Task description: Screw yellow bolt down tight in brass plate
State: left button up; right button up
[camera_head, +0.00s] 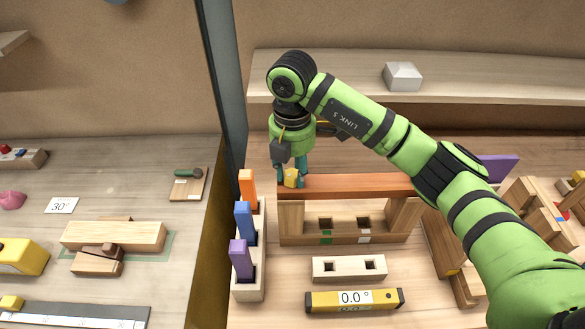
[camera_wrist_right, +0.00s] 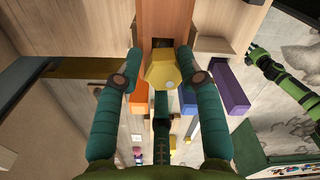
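The yellow bolt (camera_head: 291,178) has a six-sided head and stands at the left end of the reddish beam (camera_head: 350,184). In the right wrist view the bolt (camera_wrist_right: 163,72) sits between the two teal fingers. My right gripper (camera_head: 290,176) points down, and its fingertips (camera_wrist_right: 162,58) appear to press on both sides of the head. I cannot make out the brass plate; the gripper and bolt cover that spot. My left gripper is out of the head view. A green arm in the right wrist view (camera_wrist_right: 275,75) seems to be my left arm; its fingers are too small to read.
A wooden rack (camera_head: 249,287) with orange, blue and purple blocks stands left of the beam. A two-hole block (camera_head: 349,278) and a yellow level reading 0.0° (camera_head: 384,301) lie in front. A dark upright post (camera_head: 222,75) stands close to the left. A shelf (camera_head: 450,82) runs behind.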

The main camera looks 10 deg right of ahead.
jog(key=shift+c, duration=0.7)
jog(key=m+p, duration=0.1)
jog(key=m, duration=0.2)
jog(key=shift+s, duration=0.1)
jog(key=m+p, duration=0.1)
jog(key=m, duration=0.2)
jog(key=shift+f+m, duration=0.2)
jog(key=shift+m, duration=0.9)
jog(key=o, duration=1.2)
jog(key=shift+d, duration=0.1)
notch_tip(320, 180, up, 12)
jog(key=shift+f, duration=0.1)
